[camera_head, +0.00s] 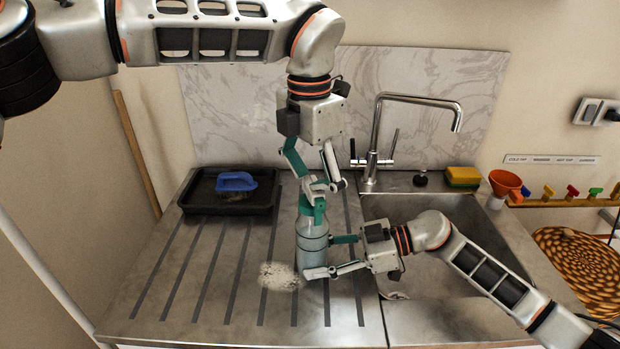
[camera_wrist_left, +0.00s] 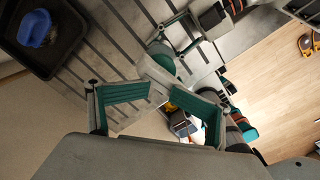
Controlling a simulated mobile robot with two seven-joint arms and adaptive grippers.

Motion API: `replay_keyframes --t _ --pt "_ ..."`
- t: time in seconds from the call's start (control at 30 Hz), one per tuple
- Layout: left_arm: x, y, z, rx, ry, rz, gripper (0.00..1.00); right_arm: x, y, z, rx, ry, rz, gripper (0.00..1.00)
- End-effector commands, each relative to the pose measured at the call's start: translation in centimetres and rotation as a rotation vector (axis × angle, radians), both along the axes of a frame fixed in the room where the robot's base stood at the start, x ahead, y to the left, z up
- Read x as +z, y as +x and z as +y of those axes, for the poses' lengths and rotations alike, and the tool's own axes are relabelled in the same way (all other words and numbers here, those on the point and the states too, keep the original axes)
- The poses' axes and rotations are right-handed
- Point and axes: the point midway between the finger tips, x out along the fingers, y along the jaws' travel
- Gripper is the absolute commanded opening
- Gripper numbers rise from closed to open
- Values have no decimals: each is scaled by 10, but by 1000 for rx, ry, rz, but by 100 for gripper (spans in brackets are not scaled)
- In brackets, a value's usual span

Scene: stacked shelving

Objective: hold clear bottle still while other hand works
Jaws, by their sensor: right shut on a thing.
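The clear bottle (camera_head: 311,228) stands upright on the ribbed steel drainboard, left of the sink. My right gripper (camera_head: 325,256) comes in from the right and is shut on the lower part of the bottle, hiding some of its body. My left gripper (camera_head: 318,186) points down over the bottle's top from above. Its fingers hide the neck and cap in part. In the left wrist view the teal-padded fingers of this gripper (camera_wrist_left: 172,98) stand apart, with a gap between them. I cannot tell whether they touch the bottle.
A black tray (camera_head: 190,203) with a blue brush (camera_head: 236,181) lies at the back left. A pale speckled patch (camera_head: 280,276) is beside the bottle. The sink (camera_head: 415,207), tall faucet (camera_head: 372,150), sponge (camera_head: 463,176) and orange funnel (camera_head: 505,183) are at the right. The drainboard's front left is clear.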

Motion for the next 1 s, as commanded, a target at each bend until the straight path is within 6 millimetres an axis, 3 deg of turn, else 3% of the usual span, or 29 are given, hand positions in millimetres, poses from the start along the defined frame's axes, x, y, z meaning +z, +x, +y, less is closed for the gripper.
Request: replay_keyframes --t 0.1,0.23,0.3,0.47,0.8,1.0 --pt "-1 0 0 0 1 2 44 0 -1 1 3 0 2 33" --pt "0 0 0 1 0 1 11 -1 -1 1 2 0 1 33" --pt "0 0 0 1 -1 1 2 -1 -1 1 2 0 1 33" --pt "0 0 0 -48 -1 1 0 -1 -1 1 2 -1 1 33" --pt "-1 3 1 -434 0 3 0 -1 -1 1 2 -1 0 33" --pt "-1 3 2 -503 0 3 0 -1 -1 1 2 0 0 33"
